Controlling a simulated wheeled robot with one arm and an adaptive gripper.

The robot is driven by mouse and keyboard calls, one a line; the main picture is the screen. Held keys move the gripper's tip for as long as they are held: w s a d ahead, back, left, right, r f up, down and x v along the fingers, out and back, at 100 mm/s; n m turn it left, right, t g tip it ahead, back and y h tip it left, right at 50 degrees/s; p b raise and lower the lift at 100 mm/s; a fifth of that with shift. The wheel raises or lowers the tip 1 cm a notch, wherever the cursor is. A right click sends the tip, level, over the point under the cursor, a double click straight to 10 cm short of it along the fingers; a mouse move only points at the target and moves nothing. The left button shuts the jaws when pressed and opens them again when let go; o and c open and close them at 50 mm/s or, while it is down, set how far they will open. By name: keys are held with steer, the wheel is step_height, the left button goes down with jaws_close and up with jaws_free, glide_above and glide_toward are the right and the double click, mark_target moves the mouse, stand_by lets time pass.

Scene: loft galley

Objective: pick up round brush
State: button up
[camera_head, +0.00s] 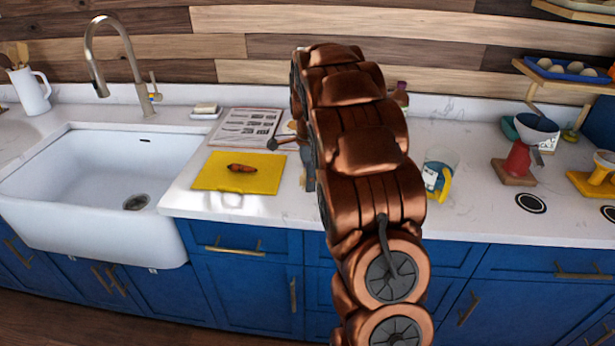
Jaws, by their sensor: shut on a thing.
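What looks like the round brush (273,144) shows as a small dark, rounded head on a thin stem, just left of my copper arm. It is over the counter, near the back right corner of the yellow cutting board. My gripper (304,150) is mostly hidden behind my arm; only a dark sliver of it shows at the arm's left edge. It is shut on the brush's stem side, with the head sticking out to the left. I cannot tell how far above the counter the brush is.
The white sink (60,212) is further left.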

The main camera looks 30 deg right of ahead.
steer(key=s+a+r+b, duration=0.1)
steer(key=s+a+b, duration=0.2)
steer(key=s, duration=1)
steer(key=shift+a+r+b, duration=0.15)
steer(key=shift+a+b, duration=0.25)
steer(key=shift+a, duration=0.1)
